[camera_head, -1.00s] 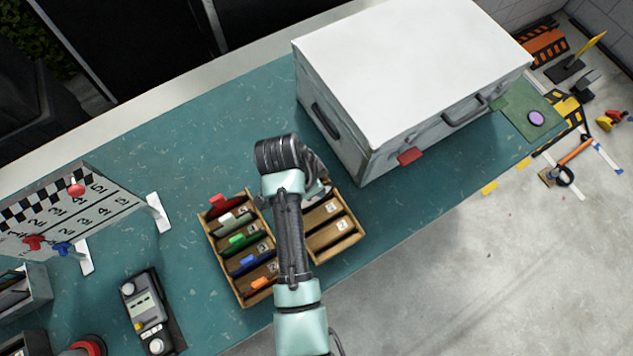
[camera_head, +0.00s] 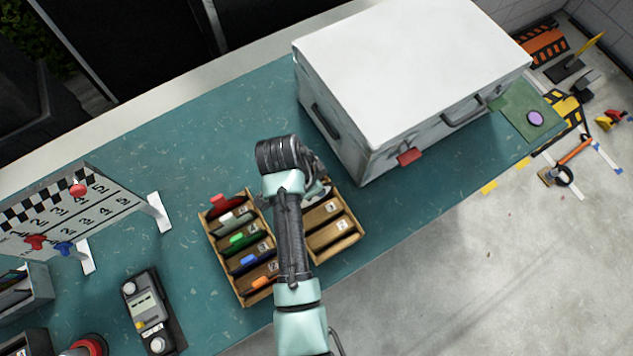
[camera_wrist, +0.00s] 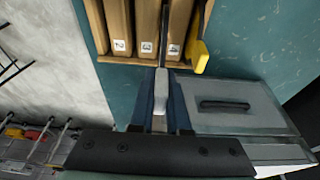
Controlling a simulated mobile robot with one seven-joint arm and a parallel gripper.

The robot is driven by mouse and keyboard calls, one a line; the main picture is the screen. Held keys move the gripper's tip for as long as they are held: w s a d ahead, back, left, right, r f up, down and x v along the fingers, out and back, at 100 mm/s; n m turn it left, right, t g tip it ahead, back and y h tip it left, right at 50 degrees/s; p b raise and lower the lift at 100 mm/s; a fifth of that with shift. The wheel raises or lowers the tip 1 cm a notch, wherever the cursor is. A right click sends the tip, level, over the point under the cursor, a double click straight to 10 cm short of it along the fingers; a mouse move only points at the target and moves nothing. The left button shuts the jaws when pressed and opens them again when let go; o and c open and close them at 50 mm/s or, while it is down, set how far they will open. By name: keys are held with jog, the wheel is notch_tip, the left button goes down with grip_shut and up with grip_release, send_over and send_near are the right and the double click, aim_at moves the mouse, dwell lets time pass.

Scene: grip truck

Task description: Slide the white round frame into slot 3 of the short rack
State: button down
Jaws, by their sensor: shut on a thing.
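The white round frame (camera_wrist: 160,88) shows nearly edge-on in the wrist view, between the fingers of my gripper (camera_wrist: 161,112), which is shut on it. In the head view a pale rounded part of the frame (camera_head: 318,192) shows beside my wrist, over the far end of the short rack (camera_head: 350,240). The rack, with numbered slots, also shows at the top of the wrist view (camera_wrist: 130,60). The frame's thin edge lines up close to the rack's labelled slots there. I cannot tell how deep it sits. My arm hides part of the rack.
A yellow-tabbed frame (camera_wrist: 200,57) stands at the rack's right side in the wrist view. A longer rack (camera_head: 212,240) with several coloured frames stands left of my arm. A large white-topped case (camera_head: 400,70) stands close behind the short rack. Teal table is clear toward the back left.

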aim_at(320, 200)
jog(key=shift+f, duration=0.25)
dwell(0.3)
jog(key=shift+f+b, duration=0.3)
jog(key=shift+f, duration=0.1)
jog(key=shift+f, duration=0.25)
dwell(0.4)
jog(key=shift+f+b, duration=2)
jog(key=shift+f, duration=0.35)
jog(key=shift+f, duration=0.15)
jog(key=c, duration=0.8)
grip_release()
jog(key=b+v, duration=0.1)
jog(key=v, duration=1.2)
jog(key=shift+b, duration=0.35)
